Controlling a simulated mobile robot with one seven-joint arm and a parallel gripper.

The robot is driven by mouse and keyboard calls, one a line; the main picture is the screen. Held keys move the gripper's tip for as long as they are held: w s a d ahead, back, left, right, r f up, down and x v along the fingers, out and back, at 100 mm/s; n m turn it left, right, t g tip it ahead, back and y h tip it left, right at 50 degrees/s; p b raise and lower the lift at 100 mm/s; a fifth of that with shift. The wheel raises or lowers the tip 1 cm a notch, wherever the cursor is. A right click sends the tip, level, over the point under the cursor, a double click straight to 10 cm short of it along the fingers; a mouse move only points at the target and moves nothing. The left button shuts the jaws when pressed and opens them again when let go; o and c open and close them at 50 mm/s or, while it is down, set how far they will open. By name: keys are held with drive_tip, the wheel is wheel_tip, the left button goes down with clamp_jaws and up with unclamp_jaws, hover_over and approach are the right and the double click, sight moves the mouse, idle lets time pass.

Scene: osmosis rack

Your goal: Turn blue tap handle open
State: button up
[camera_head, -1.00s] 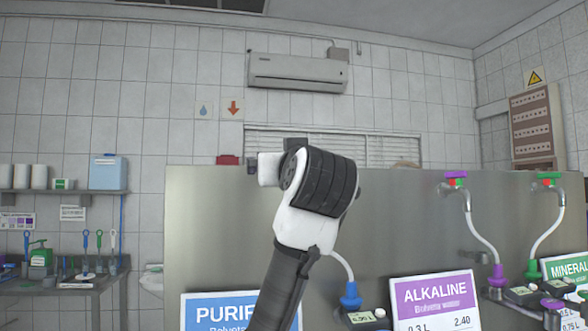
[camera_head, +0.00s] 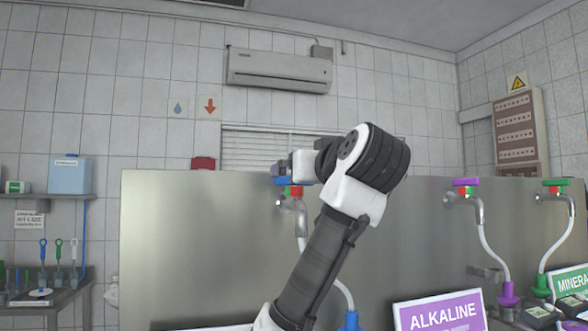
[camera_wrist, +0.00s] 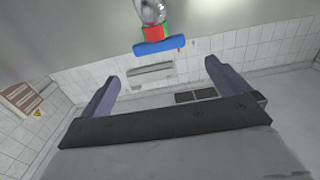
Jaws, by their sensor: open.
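The blue tap handle (camera_head: 283,181) sits on top of a metal tap on the steel panel, left of my wrist in the head view. A red and green collar lies under it. The handle also shows in the wrist view (camera_wrist: 159,46) as a blue bar lying crosswise, with the metal spout (camera_wrist: 151,11) above it in the picture. My gripper (camera_wrist: 162,72) is open and empty. Its two fingers are spread wide, and the handle lies beyond the fingertips, between their lines and apart from them. In the head view my wrist hides part of the panel beside the tap.
The steel panel (camera_head: 200,240) spans the front. A purple-handled tap (camera_head: 466,184) and a green-handled tap (camera_head: 556,185) with hoses stand to the right. The Alkaline sign (camera_head: 440,314) stands low in front. A side table (camera_head: 50,290) with tools is at left.

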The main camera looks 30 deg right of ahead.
sight(296, 185)
drive_tip(key=p+x, duration=0.3)
drive_tip(key=x, duration=0.5)
drive_tip(key=shift+w+r, duration=0.1)
drive_tip(key=shift+w+d, duration=0.15)
drive_tip(key=shift+w, duration=0.4)
drive_tip(key=c, duration=0.9)
drive_tip(key=shift+c, duration=0.2)
